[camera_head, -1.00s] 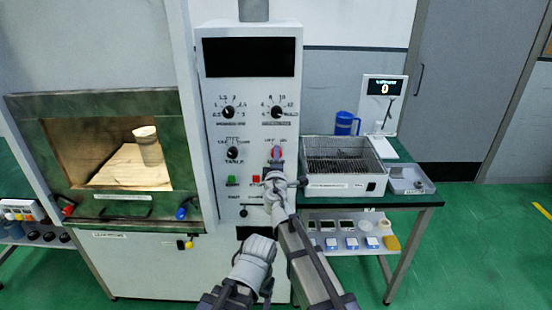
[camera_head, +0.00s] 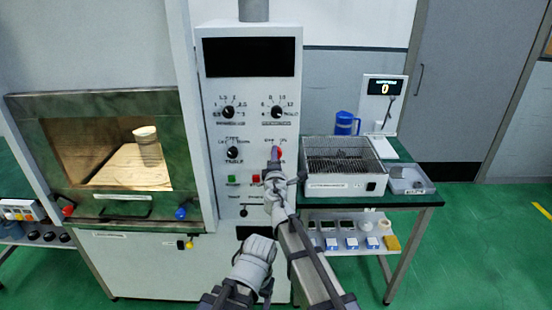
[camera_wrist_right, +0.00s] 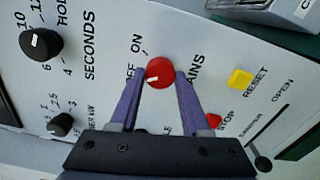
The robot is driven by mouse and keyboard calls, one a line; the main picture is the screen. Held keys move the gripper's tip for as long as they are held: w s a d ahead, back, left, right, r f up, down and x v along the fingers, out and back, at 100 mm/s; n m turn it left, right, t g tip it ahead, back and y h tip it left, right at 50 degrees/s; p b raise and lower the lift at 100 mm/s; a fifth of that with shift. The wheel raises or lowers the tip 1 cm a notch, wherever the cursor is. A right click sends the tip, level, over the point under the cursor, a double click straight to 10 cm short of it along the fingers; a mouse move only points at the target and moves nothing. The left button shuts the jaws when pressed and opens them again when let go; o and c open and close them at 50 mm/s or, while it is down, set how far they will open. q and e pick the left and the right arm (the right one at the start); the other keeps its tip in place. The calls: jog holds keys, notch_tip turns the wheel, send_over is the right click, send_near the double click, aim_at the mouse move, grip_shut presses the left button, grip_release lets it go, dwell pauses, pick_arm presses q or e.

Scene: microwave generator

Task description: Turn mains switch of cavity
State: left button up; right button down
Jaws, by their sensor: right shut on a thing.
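The mains switch is a round red knob with a white mark, on the white control panel (camera_head: 210,120) of the cavity unit. In the right wrist view the knob (camera_wrist_right: 160,70) sits between the two purple fingers, which are shut on its sides. Its white mark points toward the OFF lettering; ON is printed farther along. In the head view my right gripper (camera_head: 276,158) reaches up to the knob (camera_head: 281,153) and partly hides it.
Close by are black dials (camera_wrist_right: 41,43), a yellow reset button (camera_wrist_right: 240,78), a red stop button (camera_wrist_right: 214,121) and a black lever knob (camera_wrist_right: 262,163). A wire-basket box (camera_head: 345,183) stands on the green-topped table to the right. The cavity (camera_head: 105,155) at left holds a pale cup.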

jog(key=shift+c, duration=1.8)
grip_release()
jog(key=shift+s, duration=0.2)
jog(key=s, duration=0.7)
jog(key=shift+s, duration=0.25)
